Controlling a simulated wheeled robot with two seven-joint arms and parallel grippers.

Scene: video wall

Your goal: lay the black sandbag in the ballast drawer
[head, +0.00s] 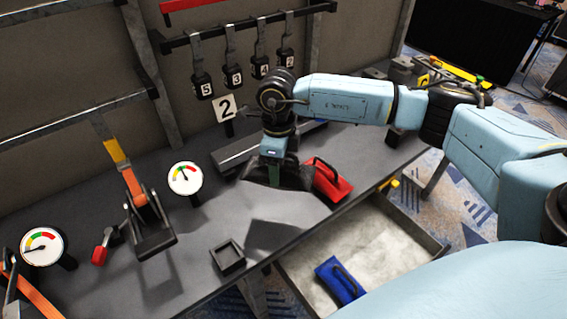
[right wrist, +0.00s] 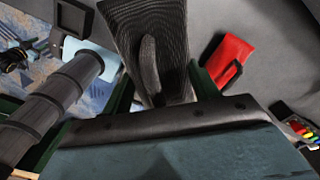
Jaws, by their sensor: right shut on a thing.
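The black sandbag (head: 297,178) hangs in my right gripper (head: 277,172) over the grey bench. It looks raised, with a dark shadow-like patch on the bench in front. In the right wrist view the sandbag (right wrist: 150,35) and its loop handle lie between the green fingers of my right gripper (right wrist: 160,92), which is shut on it. The ballast drawer (head: 417,237) is pulled out below the bench's front edge, to the right of and below the sandbag. A blue sandbag (head: 340,283) lies in it. My left gripper is out of view.
A red sandbag (head: 330,180) is just right of the black one; it also shows in the right wrist view (right wrist: 228,60). A small square tray (head: 228,258), gauges (head: 185,178) and an orange-strapped ratchet (head: 147,215) are to the left. Numbered black weights (head: 233,75) hang behind.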

